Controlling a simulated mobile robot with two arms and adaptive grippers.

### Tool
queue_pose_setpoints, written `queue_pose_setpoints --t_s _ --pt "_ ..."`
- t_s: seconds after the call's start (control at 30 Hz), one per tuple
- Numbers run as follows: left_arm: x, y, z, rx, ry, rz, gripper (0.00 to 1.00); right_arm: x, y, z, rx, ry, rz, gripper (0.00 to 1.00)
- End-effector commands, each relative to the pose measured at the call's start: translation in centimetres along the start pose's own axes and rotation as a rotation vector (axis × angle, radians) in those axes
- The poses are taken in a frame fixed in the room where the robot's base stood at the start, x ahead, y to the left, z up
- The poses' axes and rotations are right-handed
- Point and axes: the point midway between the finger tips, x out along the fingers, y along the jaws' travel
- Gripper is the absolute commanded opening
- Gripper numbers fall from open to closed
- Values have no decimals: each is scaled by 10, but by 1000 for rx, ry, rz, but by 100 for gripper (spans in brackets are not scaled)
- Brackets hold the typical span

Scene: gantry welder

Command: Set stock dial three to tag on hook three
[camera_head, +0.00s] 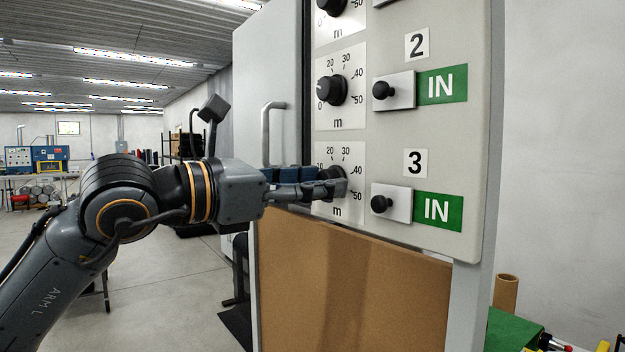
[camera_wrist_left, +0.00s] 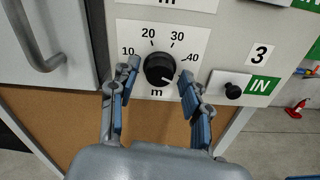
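Stock dial three is a black round knob (camera_wrist_left: 160,69) on a white plate marked in metres, beside the label 3 (camera_head: 415,163). In the wrist view a light mark on the knob seems to point to the lower right, near the end of the scale past 40. My left gripper (camera_head: 333,183) is at this dial, one finger on each side of the knob. In the wrist view its fingers (camera_wrist_left: 158,78) are apart, with small gaps to the knob. They cover parts of the scale. No tag or hook is in view. My right gripper is not in view.
Dial two (camera_head: 332,89) is just above. Sliding plates with black knobs and green IN signs (camera_head: 437,210) stand to the right. A vertical door handle (camera_head: 270,135) is close to my left wrist. A brown board (camera_head: 345,290) is below the panel.

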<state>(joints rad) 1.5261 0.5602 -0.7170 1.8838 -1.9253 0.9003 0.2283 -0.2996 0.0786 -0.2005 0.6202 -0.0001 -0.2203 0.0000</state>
Motion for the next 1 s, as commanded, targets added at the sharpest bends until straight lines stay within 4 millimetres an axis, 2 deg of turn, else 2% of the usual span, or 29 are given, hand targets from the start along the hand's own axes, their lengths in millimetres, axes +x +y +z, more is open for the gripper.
queue_pose_setpoints --t_s 0.03,0.2,0.37,0.57,1.0 --pt "0 0 0 0 0 0 32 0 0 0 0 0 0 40" --pt "0 0 0 0 0 0 0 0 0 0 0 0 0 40" --pt "0 0 0 -5 0 0 0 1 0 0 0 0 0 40" --pt "0 0 -2 -54 -1 0 0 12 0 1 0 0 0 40" --pt "0 -1 -5 -394 -4 -1 0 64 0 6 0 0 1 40"
